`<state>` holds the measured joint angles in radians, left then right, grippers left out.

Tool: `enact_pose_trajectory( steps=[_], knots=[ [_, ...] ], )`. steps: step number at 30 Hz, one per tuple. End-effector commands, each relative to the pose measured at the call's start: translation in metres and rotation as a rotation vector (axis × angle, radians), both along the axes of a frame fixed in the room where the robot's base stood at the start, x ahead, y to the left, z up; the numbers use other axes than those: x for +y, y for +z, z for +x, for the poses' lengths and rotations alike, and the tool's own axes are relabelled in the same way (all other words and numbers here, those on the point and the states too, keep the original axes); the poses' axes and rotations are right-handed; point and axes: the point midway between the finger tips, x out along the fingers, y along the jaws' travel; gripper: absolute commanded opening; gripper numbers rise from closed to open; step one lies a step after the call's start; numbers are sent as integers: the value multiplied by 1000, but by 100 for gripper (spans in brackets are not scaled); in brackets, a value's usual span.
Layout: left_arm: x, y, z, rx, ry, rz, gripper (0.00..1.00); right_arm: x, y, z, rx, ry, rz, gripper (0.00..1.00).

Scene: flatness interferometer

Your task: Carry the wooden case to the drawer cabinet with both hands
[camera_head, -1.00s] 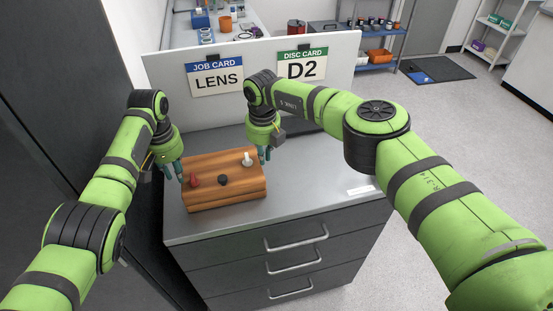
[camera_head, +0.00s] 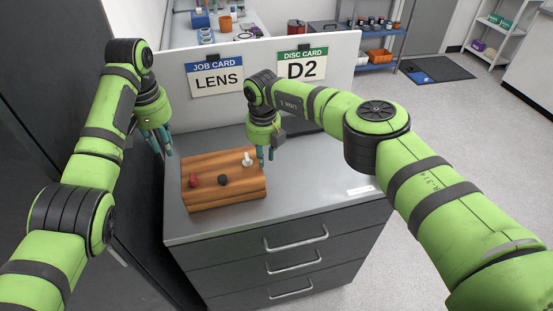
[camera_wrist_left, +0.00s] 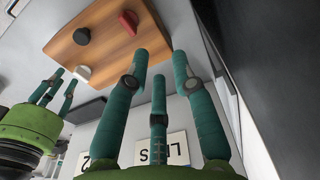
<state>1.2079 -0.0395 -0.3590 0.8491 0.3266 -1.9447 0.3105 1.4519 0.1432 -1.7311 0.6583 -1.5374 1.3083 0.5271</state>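The wooden case (camera_head: 222,192), with a red, a black and a white knob on top, rests flat on the grey top of the drawer cabinet (camera_head: 310,199). It also shows in the left wrist view (camera_wrist_left: 100,45). My left gripper (camera_head: 160,143) is open and empty, up and left of the case and apart from it; its spread fingers show in the left wrist view (camera_wrist_left: 160,62). My right gripper (camera_head: 265,154) has its fingers apart with nothing between them, beside the case's right back corner. I cannot tell whether it touches the case.
A white panel with a LENS job card (camera_head: 216,76) and a D2 disc card (camera_head: 302,66) stands behind the cabinet. A dark tall surface (camera_head: 50,110) is close on the left.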

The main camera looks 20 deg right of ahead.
Motion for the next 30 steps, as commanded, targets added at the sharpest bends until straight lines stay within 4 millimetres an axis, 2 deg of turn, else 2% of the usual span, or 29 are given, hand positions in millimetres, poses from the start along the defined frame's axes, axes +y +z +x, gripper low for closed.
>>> enact_pose_trajectory(
  steps=[5, 8, 21, 25, 30],
  knots=[
    [0, 12, -1, 0, 0, -1, 26, 0, 3, 0, -1, 0, 0, 26],
    [0, 13, -1, 1, 0, -1, 26, -1, 12, 0, -2, 0, 1, 26],
    [0, 13, -1, 1, 0, 0, 26, 0, 99, -7, -3, 1, 1, 26],
    [0, 13, -1, 1, 0, 0, 26, 0, 114, -8, -2, 0, 0, 26],
    [0, 13, -1, 1, 0, 0, 26, 0, 120, -9, 1, 0, 0, 26]
  ],
)
